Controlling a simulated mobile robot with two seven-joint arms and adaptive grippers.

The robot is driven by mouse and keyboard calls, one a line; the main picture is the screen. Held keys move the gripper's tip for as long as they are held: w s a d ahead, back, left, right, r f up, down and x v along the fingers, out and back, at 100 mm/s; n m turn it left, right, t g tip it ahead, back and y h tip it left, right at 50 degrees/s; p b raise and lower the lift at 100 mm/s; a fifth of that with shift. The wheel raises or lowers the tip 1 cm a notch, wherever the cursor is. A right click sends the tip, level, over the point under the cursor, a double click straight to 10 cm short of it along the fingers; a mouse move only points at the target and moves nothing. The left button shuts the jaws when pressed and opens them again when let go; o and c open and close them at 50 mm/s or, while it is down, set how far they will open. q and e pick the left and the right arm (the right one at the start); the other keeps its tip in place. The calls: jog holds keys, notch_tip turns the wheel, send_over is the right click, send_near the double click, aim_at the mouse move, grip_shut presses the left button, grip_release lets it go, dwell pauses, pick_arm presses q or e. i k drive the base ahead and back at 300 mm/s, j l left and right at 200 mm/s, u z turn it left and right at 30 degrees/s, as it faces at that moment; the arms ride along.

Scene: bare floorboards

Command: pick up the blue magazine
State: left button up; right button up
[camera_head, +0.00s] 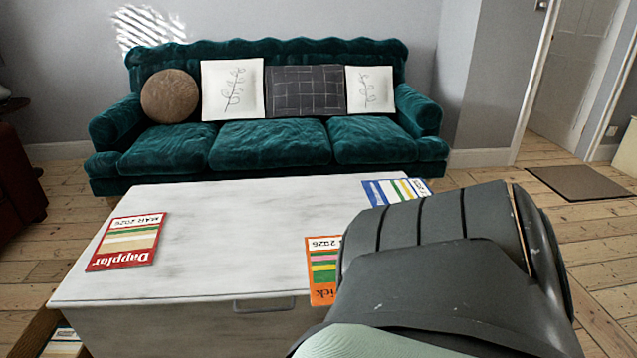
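The blue magazine (378,194) lies flat at the far right edge of the white table, with coloured stripes on its cover. Its right end reaches the table's edge, and its near side is close to my dark grey arm link in the picture. That link fills the lower right and hides part of the table. Neither of my grippers shows, so I cannot see how either stands to the magazine.
The white table (230,222) also bears a red magazine (125,243) at left and an orange magazine (322,270), partly hidden by my arm. A teal sofa (270,145) stands behind. A brown mat (580,183) lies on the floor at right. The table's middle is clear.

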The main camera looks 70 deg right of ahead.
aim_at(384, 192)
jog(key=k, duration=0.6)
jog(key=z, duration=1.6)
jog(key=i+z, duration=0.3)
jog(key=z, duration=0.2)
jog(key=i+z, duration=0.3)
jog(key=z, duration=0.2)
jog(key=i+j, duration=0.2)
